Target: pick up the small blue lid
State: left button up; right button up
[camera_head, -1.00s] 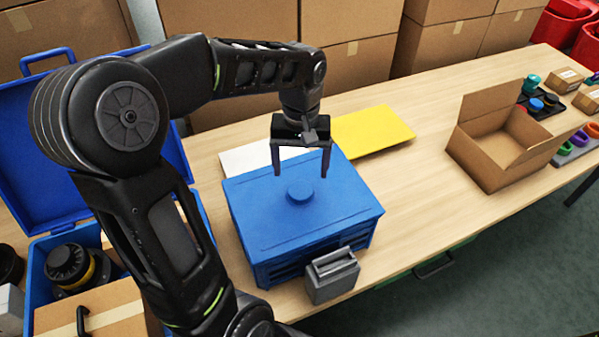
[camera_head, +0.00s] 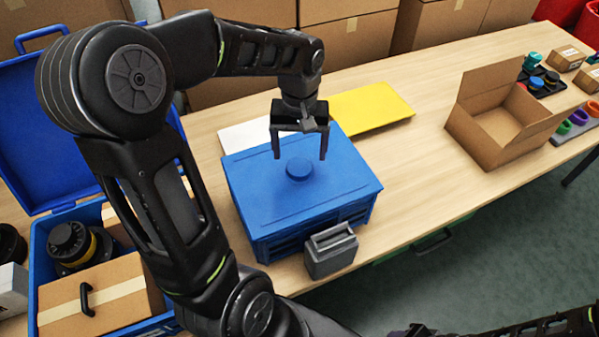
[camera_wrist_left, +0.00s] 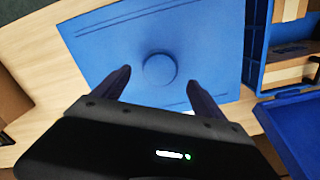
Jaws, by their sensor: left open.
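The small blue lid (camera_head: 299,170) is a round disc on top of the blue tank (camera_head: 340,187), near the middle of its upper face. It also shows in the left wrist view (camera_wrist_left: 159,69), just beyond and between the fingertips. My left gripper (camera_head: 299,157) is open and empty, pointing down above the lid, with a finger on either side of it in the picture. In the left wrist view the fingers (camera_wrist_left: 156,80) are spread wider than the lid. My right arm shows at the bottom right of the head view, but I cannot make out its gripper.
A grey holder (camera_head: 331,250) stands against the tank's front. A yellow sheet (camera_head: 371,108) and a white sheet (camera_head: 245,137) lie behind it. An open cardboard box (camera_head: 481,165) stands at right. An open blue case (camera_head: 42,250) is at left. Bare table lies between tank and box.

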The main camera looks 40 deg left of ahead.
aim_at(299, 166)
pick_arm(q)
notch_tip(299, 166, down, 5)
jog(key=shift+f+p, duration=0.1)
jog(key=shift+p, duration=0.45)
jog(key=shift+c, duration=0.4)
jog(key=c, duration=1.6)
jog(key=shift+c, duration=0.2)
notch_tip(299, 166, up, 10)
jog(key=b, duration=0.1)
jog(key=shift+r+p, duration=0.85)
jog(key=shift+r, duration=0.3)
dwell(0.7)
